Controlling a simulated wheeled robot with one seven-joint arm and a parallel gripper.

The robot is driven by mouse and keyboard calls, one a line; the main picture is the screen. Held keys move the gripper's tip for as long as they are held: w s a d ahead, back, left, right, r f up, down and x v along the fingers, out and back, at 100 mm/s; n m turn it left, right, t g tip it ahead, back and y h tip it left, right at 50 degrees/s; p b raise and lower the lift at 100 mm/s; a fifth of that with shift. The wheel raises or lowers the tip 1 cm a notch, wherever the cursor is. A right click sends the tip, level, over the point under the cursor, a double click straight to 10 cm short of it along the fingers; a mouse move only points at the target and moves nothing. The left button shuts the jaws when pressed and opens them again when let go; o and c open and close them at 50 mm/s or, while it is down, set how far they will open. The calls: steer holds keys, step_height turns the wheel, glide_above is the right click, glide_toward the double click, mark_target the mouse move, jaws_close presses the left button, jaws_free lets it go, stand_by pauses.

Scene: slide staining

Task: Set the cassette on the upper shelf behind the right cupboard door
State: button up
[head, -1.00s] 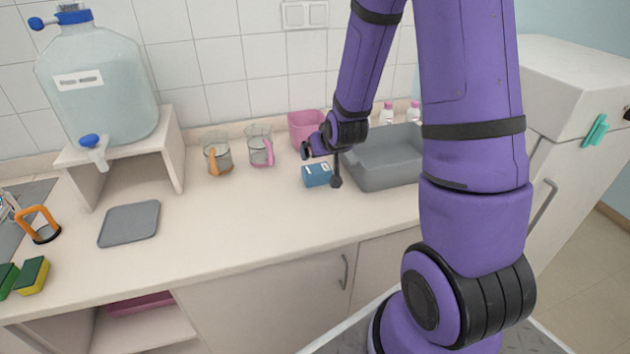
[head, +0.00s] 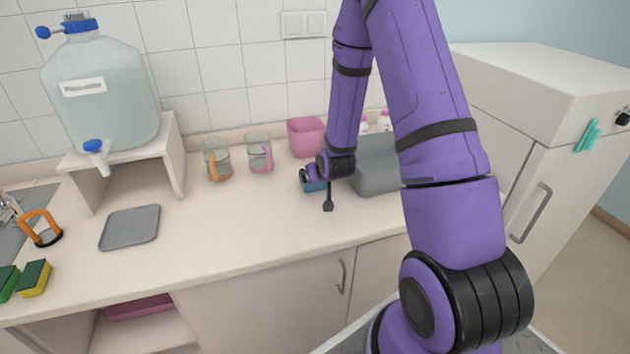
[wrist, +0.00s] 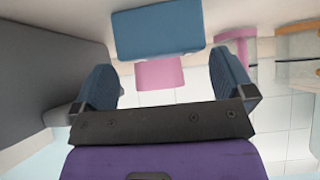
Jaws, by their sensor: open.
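The cassette (head: 312,186) is a small blue block on the counter, in front of the grey basin and mostly hidden by my gripper in the head view. In the wrist view the blue cassette (wrist: 158,30) lies just beyond the fingertips, lined up with the gap between them. My gripper (wrist: 165,72) is open and empty, one finger to each side; in the head view my gripper (head: 317,191) is low over the counter at the cassette. A cupboard door (head: 265,295) with an upright handle is shut below the counter; another shut front (head: 378,268) is to its right, partly hidden by my arm.
A grey basin (head: 375,178) stands right beside my gripper, with a pink bin (head: 306,138) behind. Two beakers, one with an orange (head: 216,160) and one with a pink handle (head: 259,152), stand left of it. The counter's front middle is clear.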

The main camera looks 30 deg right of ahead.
steer(key=x, duration=0.5)
steer(key=shift+a, duration=0.15)
steer(key=c, duration=0.8)
steer(key=shift+c, duration=0.2)
